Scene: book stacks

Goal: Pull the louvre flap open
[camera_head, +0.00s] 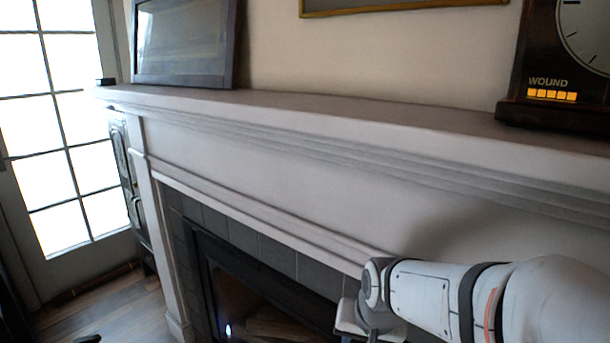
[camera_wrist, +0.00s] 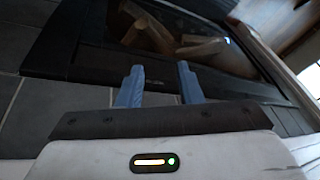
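I cannot make out a louvre flap for certain in either view. The fireplace's black frame (camera_wrist: 75,62) fills the upper part of the wrist view, with logs (camera_wrist: 147,32) behind dark glass. My gripper (camera_wrist: 161,70) points at the lower frame. Its two blue fingers stand apart with nothing between them. The distance from the fingertips to the frame is hard to tell. In the head view my arm comes in from the lower right, and its wrist hides part of the fireplace opening (camera_head: 235,285). The fingers do not show clearly there.
A pale mantelpiece (camera_head: 270,165) runs above the fireplace. A dark clock (camera_head: 545,110) and a framed picture (camera_head: 185,42) stand on it. A dark ornate cabinet (camera_head: 128,170) and a glazed door (camera_head: 60,120) are at the left. Wooden floor (camera_head: 120,310) is open at lower left.

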